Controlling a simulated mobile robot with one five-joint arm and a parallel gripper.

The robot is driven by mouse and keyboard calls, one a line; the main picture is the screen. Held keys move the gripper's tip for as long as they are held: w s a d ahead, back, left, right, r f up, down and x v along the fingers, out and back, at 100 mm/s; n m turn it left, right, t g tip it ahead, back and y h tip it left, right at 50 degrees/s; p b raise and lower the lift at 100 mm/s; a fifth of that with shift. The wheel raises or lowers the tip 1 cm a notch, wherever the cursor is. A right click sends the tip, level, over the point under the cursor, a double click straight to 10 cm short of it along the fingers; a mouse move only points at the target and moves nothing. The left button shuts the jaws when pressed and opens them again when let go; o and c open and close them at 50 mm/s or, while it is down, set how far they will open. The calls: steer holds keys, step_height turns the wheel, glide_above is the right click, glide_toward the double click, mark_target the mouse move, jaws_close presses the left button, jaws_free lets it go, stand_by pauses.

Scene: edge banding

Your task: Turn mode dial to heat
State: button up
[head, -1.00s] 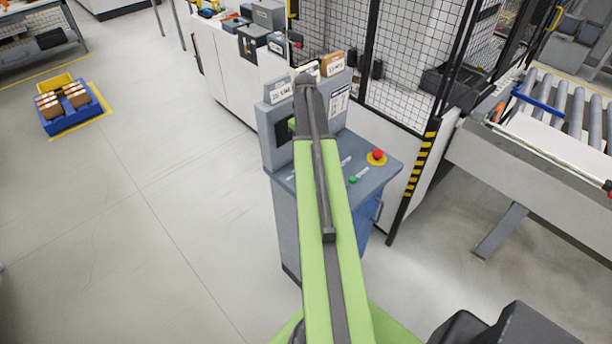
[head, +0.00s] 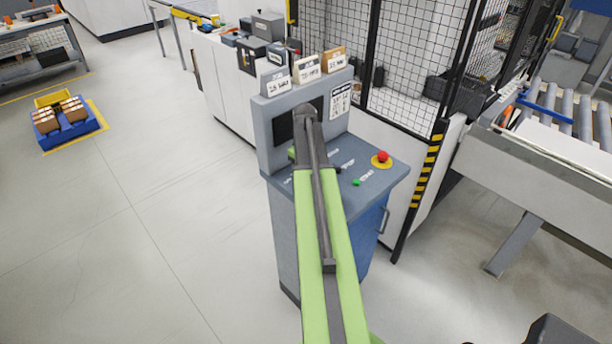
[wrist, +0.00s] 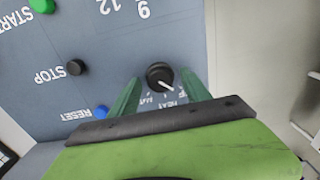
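The mode dial (wrist: 158,74) is a round black knob with a white pointer line on the blue-grey panel (wrist: 120,45) in the wrist view. Its pointer slants to the lower right in the picture. Small upside-down labels, one reading HEAT (wrist: 168,103), sit just below the dial, partly hidden by my gripper. My gripper (wrist: 161,78) has two green fingers, spread open with one on each side of the dial. A gap seems to show on both sides; contact cannot be told. In the head view my arm hides the dial and the gripper's fingertips.
In the wrist view, a green START button (wrist: 42,5), a black STOP button (wrist: 76,67) and a blue RESET button (wrist: 101,112) lie left of the dial. In the head view, a red emergency button (head: 382,157) is at the console's right. Open floor (head: 150,240) lies left.

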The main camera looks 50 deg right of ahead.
steer(key=c, duration=1.2)
steer(key=shift+d, duration=0.4)
jaws_close()
steer(key=shift+a, duration=0.35)
steer(key=shift+m, duration=0.4)
steer(key=m, duration=0.3)
steer(key=shift+m, duration=0.4)
steer(key=shift+a+m, duration=0.1)
steer(key=shift+m, duration=2)
steer(key=shift+s, duration=0.1)
